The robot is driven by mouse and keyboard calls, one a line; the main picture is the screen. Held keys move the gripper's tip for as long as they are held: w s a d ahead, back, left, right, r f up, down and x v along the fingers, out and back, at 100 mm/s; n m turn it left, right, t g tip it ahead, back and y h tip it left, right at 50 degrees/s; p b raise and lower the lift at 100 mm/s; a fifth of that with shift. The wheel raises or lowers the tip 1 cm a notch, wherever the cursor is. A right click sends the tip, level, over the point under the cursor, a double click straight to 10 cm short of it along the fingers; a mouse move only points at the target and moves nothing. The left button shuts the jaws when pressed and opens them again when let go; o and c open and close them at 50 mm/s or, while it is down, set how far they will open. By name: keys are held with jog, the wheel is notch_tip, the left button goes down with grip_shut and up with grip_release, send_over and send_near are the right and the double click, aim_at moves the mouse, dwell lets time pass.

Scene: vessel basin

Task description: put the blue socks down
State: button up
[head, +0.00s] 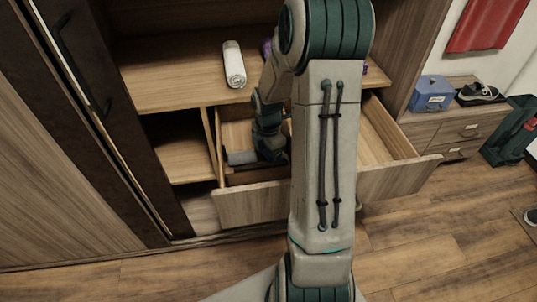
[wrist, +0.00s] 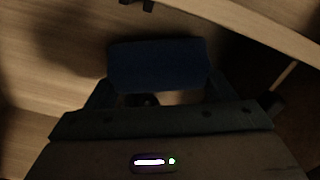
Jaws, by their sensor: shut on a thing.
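The blue socks (wrist: 157,65) show in the wrist view as a dark blue bundle between the two fingers of my gripper (wrist: 158,86). My gripper is shut on them. In the head view my gripper (head: 270,150) is low over the open drawer (head: 250,207), within its walls. The socks are hard to make out there, and my arm hides the middle of the drawer. The wrist view is dark, and I cannot tell whether the socks touch the drawer floor.
A blue box (head: 431,94) and a dark shoe (head: 478,93) stand on a low cabinet at the right. The drawer's right side looks bare.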

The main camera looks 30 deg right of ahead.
jog(key=shift+f, duration=0.2)
jog(key=o, duration=0.7)
jog(key=shift+r, duration=0.1)
notch_tip(320, 180, up, 12)
jog(key=p, duration=0.2)
jog(key=s+a+r+m+t, duration=0.1)
jog(key=s+a+r+m, duration=0.3)
jog(key=s+a+m, duration=0.2)
jog(key=s+a+r+m+t, duration=0.1)
jog(key=s+a+r+m, duration=0.3)
jog(key=s+m, duration=0.7)
jog(key=a+m, duration=0.2)
jog(key=shift+s+a, duration=0.2)
jog(key=shift+a, duration=0.1)
